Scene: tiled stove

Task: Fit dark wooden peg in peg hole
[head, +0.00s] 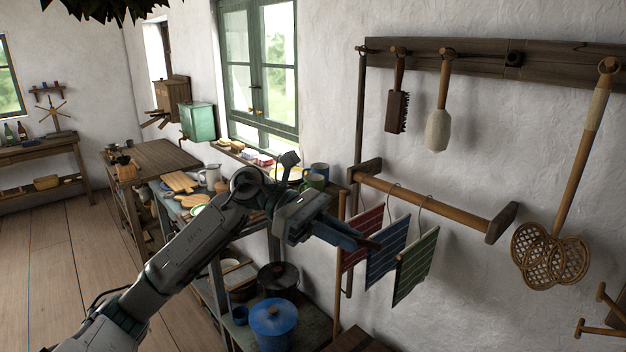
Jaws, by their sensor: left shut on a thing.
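My left gripper (352,239) is shut on the dark wooden peg (371,244). Only a short dark end of the peg shows past the blue fingers; the rest is hidden between them. The gripper is in front of the hanging cloths, below and to the left of the wall rail. The peg hole (514,59) is a dark, empty opening in the dark wooden rail (560,70) at the upper right. The peg is well apart from it. My right gripper is not in view.
A brush (397,110), a pale-headed tool (438,128) and a carpet beater (552,258) hang from the rail. A wooden bar (425,200) juts out below, with red, blue and green cloths (417,266) hanging there.

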